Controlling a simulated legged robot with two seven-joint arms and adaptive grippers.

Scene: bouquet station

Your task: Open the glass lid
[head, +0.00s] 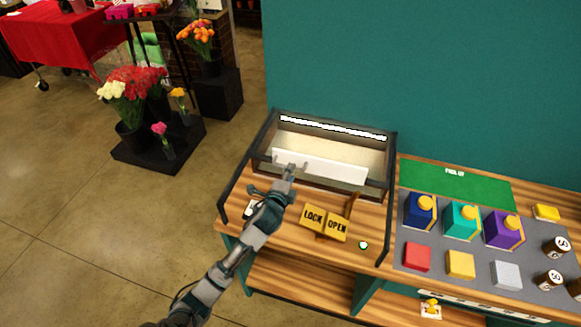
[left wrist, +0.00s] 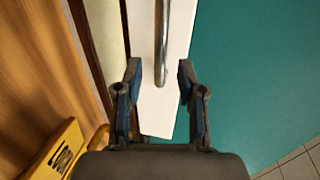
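The glass lid (head: 345,148) is on a dark-framed case at the back of the wooden counter and looks shut. A white panel (head: 335,167) runs along it; it also shows in the left wrist view (left wrist: 180,28). My left gripper (head: 291,166) is at the panel's left part, open and empty. In the left wrist view, a metal bar handle (left wrist: 161,45) ends between the open fingers (left wrist: 160,75), with gaps on both sides. Yellow LOCK (head: 313,217) and OPEN (head: 337,228) plates sit in front of the case. My right gripper is out of view.
A green light (head: 364,245) shows on the counter right of the plates. A grey mat (head: 438,245) with coloured blocks and a green pad (head: 455,184) lie to the right. A teal wall (head: 430,75) stands behind. Flower stands are at the left.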

